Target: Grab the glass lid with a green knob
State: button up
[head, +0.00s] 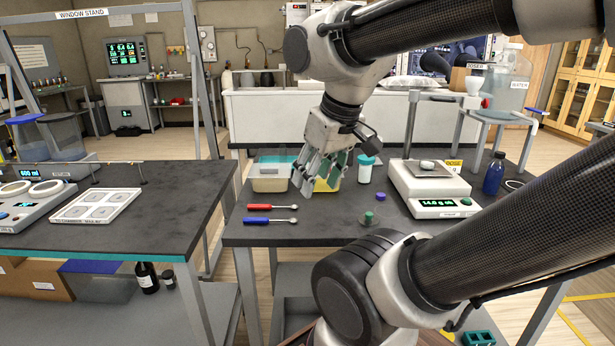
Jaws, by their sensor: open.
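The glass lid with a green knob (368,216) lies on the dark table, right of the two spoons and in front of the white jar. Its clear glass is hard to make out against the dark top. A small purple knob (380,197), perhaps of another lid, sits just behind it. My gripper (312,187) points down over the table, behind and left of the green knob and apart from it. Its fingers are open and nothing shows between them. They partly cover the trays behind.
Red and blue spoons (272,221) lie at the front left. A white jar with a teal cap (366,170), a scale (433,190) and a blue bottle (493,174) stand behind or right. Trays (269,184) are at the back left. My arm crosses the right foreground.

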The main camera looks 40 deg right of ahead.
aim_at(368, 219)
jog(key=l+z, duration=0.1)
jog(key=z, duration=0.75)
jog(key=i+l+z, duration=0.1)
jog(key=z, duration=0.8)
jog(key=i+l, duration=0.05)
